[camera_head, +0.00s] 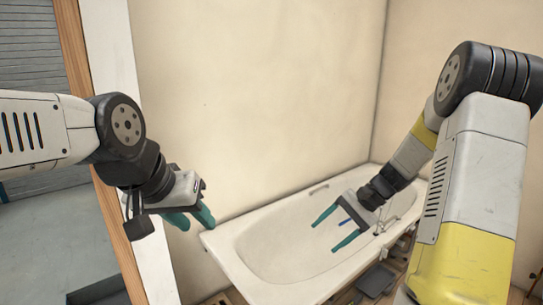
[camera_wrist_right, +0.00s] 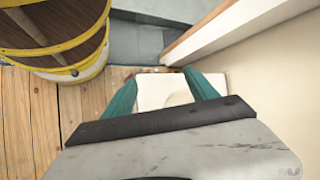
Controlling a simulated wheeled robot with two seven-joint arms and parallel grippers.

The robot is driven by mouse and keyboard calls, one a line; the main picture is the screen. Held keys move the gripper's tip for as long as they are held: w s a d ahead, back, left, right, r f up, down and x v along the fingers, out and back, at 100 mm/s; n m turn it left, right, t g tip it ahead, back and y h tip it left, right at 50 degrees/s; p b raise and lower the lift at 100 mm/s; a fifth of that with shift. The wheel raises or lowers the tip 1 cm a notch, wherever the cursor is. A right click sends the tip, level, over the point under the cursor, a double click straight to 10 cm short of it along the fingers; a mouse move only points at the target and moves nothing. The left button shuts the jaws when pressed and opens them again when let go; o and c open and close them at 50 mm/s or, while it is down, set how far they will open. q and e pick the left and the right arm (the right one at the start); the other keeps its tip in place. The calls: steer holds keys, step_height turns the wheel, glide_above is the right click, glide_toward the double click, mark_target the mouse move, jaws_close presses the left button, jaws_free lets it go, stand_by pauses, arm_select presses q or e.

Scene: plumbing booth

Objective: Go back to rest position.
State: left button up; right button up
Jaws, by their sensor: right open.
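My left gripper (camera_head: 192,217) hangs at the left of the head view, in front of the wall and near the left end of the bathtub. Its teal fingers point down and right and are partly hidden by the hand, so I cannot tell how far apart they are. My right gripper (camera_head: 323,238) is open and empty, over the bathtub in the head view, with its fingers pointing left. In the right wrist view its fingers (camera_wrist_right: 162,97) are spread, with a white surface beyond them.
The white bathtub (camera_head: 265,232) stands along the beige wall (camera_head: 260,100). A wooden post (camera_head: 119,240) and white edge stand by the left arm. A dark box (camera_head: 377,280) is below the tub's front. Wooden planks (camera_wrist_right: 30,120) show in the wrist view.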

steer(key=s+a+r+n+t+h, duration=0.2)
steer(key=s+r+n+t+h, duration=0.4)
steer(key=s+r, duration=1.1)
steer(key=shift+s+r+n, duration=0.3)
steer(key=shift+s+n, duration=0.65)
steer(key=shift+n, duration=0.05)
